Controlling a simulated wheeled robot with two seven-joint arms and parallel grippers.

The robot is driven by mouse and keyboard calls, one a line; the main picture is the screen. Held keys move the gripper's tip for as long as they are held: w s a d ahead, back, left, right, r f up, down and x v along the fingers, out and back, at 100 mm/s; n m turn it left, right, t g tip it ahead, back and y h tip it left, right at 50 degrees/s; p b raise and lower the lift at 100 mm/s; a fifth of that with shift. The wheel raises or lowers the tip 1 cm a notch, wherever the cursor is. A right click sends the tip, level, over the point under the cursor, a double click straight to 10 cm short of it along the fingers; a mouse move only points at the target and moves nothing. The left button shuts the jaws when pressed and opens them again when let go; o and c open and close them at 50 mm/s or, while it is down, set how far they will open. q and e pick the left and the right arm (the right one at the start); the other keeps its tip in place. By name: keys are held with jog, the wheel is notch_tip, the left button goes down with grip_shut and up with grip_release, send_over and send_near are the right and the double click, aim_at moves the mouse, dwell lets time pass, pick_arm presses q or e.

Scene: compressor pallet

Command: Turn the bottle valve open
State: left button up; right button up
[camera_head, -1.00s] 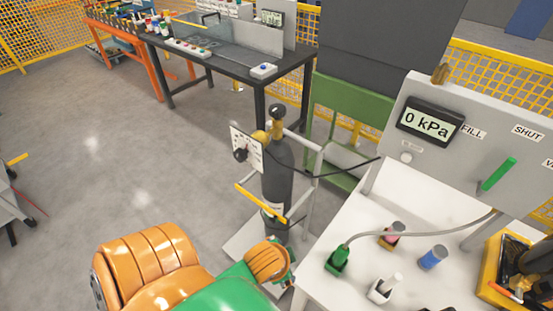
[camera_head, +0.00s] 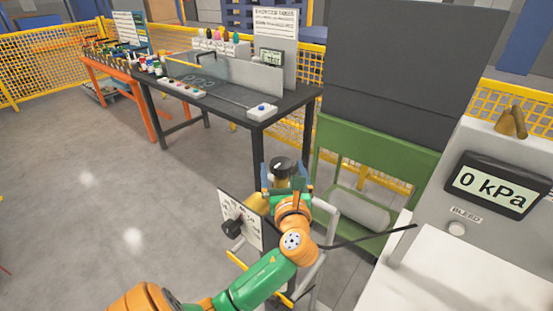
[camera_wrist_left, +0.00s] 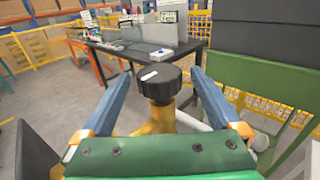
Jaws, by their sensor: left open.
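The bottle valve is a black knurled knob (camera_head: 283,167) with a pale mark on top, above a brass valve body. In the left wrist view the black knob (camera_wrist_left: 158,82) stands between and just beyond the two blue fingers, with a gap on each side. My left gripper (camera_head: 286,183) is at the valve, open, with its fingers apart around the brass neck area; it also shows in the left wrist view (camera_wrist_left: 160,92). The gas bottle below is mostly hidden by my orange and green arm. My right gripper is out of view.
A grey panel with a 0 kPa display (camera_head: 496,185) and a white table (camera_head: 450,270) stand at the right. A green frame (camera_head: 375,165) is behind the bottle. A dark workbench (camera_head: 225,90) is further back. Open floor lies to the left.

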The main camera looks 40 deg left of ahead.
aim_at(280, 157)
pick_arm(q)
jog(key=shift+f, duration=0.2)
jog(key=shift+w+a+r+y, duration=0.1)
jog(key=shift+a+r+y, duration=0.05)
jog(key=shift+r, duration=0.25)
jog(key=shift+w+a+r+y, duration=0.1)
jog(key=shift+a+r+y, duration=0.05)
jog(key=shift+r, duration=0.25)
jog(key=x, duration=0.2)
jog(key=f+x, duration=0.1)
jog(key=x, duration=0.2)
jog(key=shift+p, duration=0.3)
jog(key=shift+s+d+r, duration=0.1)
jog(key=shift+d, duration=0.05)
jog(key=shift+s+r, duration=0.1)
jog(key=c, duration=1.4)
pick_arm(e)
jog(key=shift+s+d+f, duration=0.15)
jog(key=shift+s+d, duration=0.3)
